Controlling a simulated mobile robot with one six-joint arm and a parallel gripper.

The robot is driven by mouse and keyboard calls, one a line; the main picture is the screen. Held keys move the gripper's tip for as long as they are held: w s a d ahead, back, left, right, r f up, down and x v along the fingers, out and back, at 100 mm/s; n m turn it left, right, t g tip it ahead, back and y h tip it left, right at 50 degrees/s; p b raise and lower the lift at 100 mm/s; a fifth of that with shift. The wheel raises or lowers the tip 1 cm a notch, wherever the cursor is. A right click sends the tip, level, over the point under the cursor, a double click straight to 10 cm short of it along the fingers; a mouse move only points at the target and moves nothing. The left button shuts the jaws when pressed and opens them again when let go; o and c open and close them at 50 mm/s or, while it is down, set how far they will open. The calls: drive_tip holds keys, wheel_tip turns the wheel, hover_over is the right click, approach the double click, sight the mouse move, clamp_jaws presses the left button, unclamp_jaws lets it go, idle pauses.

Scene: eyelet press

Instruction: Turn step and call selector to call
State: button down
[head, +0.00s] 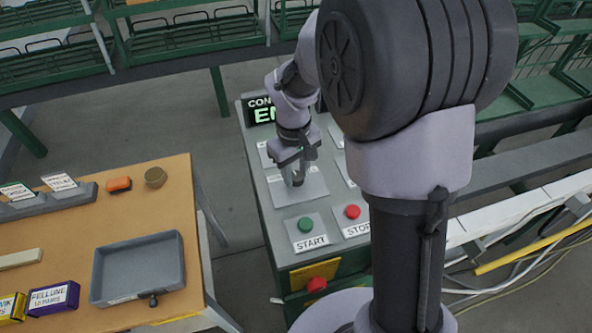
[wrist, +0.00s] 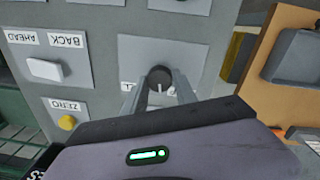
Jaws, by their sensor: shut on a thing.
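The selector is a round dark knob (wrist: 159,79) on a light grey plate (wrist: 180,48) of the control console. It sits between the fingertips of my gripper (wrist: 158,84) in the wrist view, and the fingers are shut on it. A small white mark shows on the knob's lower face. The plate's lettering is mostly hidden behind the fingers, so I cannot read which position the knob points to. In the head view my gripper (head: 297,180) reaches down onto the same plate (head: 313,190), and the knob is hidden there.
The console has a green START button (head: 305,225), a red STOP button (head: 352,211) and a display (head: 262,110). A white AHEAD/BACK rocker (wrist: 46,70) and a yellow button (wrist: 68,122) are beside the plate. A brown table (head: 130,220) with a grey tray (head: 140,262) stands left.

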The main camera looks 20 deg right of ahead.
drive_tip(key=m, duration=0.4)
drive_tip(key=shift+m, duration=0.3)
drive_tip(key=m, duration=0.4)
drive_tip(key=shift+m, duration=0.3)
drive_tip(key=c, duration=1)
unclamp_jaws()
drive_tip(key=shift+o, duration=0.2)
drive_tip(key=shift+r, duration=0.1)
wheel_tip(320, 180, up, 17)
drive_tip(key=p, duration=0.6)
drive_tip(key=shift+w+a+r, duration=0.15)
drive_tip(key=shift+w+a, duration=0.05)
drive_tip(key=shift+a, duration=0.05)
